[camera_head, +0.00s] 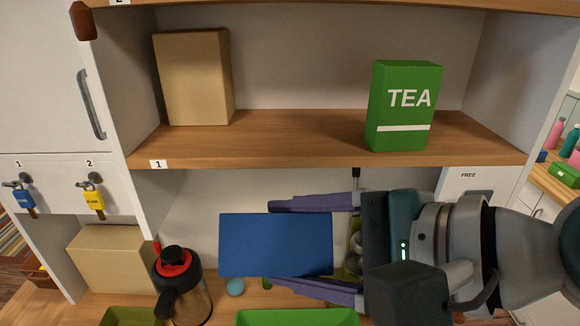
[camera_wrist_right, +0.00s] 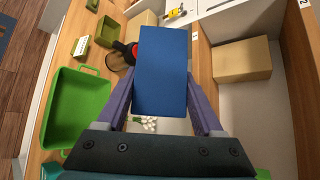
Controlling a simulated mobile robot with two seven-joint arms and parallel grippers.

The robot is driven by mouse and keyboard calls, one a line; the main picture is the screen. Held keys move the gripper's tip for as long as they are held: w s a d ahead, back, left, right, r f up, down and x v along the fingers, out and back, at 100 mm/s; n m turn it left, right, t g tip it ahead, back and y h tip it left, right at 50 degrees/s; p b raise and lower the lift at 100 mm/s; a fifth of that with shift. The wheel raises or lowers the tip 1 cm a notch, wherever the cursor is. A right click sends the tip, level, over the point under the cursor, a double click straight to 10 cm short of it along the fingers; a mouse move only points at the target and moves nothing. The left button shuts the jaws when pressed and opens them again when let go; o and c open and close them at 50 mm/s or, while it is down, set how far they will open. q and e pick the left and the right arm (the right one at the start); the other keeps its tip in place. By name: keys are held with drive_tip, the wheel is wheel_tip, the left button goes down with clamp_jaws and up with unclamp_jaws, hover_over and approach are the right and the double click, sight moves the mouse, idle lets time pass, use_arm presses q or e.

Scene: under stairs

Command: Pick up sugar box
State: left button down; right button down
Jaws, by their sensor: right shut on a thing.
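A plain blue box (camera_head: 276,244), the only box here that could be the sugar box, is held in front of the lower shelf opening in the head view. No label shows on it. My right gripper (camera_head: 280,246) comes in from the right and is shut on it, with a purple finger along its top and bottom edges. In the right wrist view the blue box (camera_wrist_right: 161,70) sits between the two fingers (camera_wrist_right: 160,88). My left gripper is in neither view.
A green TEA box (camera_head: 402,105) and a tan box (camera_head: 194,78) stand on the upper shelf (camera_head: 290,138). Below are another tan box (camera_head: 108,260), a red-lidded jug (camera_head: 180,288) and a green tray (camera_wrist_right: 78,105).

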drive_tip(key=shift+w+r+m+g+p, duration=0.15)
drive_tip(key=shift+r+m+g+p, duration=0.35)
drive_tip(key=shift+p, duration=0.7)
drive_tip(key=shift+f+m+g+h+b, duration=0.3)
drive_tip(key=shift+m+g+h+b, duration=0.1)
drive_tip(key=shift+g, duration=0.4)
drive_tip(key=m+g, duration=0.1)
drive_tip(key=g, duration=0.1)
drive_tip(key=shift+g, duration=0.3)
drive_tip(key=shift+f+m+g, duration=0.1)
drive_tip(key=shift+m+g, duration=0.7)
drive_tip(key=shift+g, duration=0.3)
drive_tip(key=c, duration=0.5)
unclamp_jaws()
drive_tip(key=shift+c, duration=0.2)
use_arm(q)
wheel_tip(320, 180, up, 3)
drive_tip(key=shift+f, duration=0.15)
use_arm(e)
clamp_jaws()
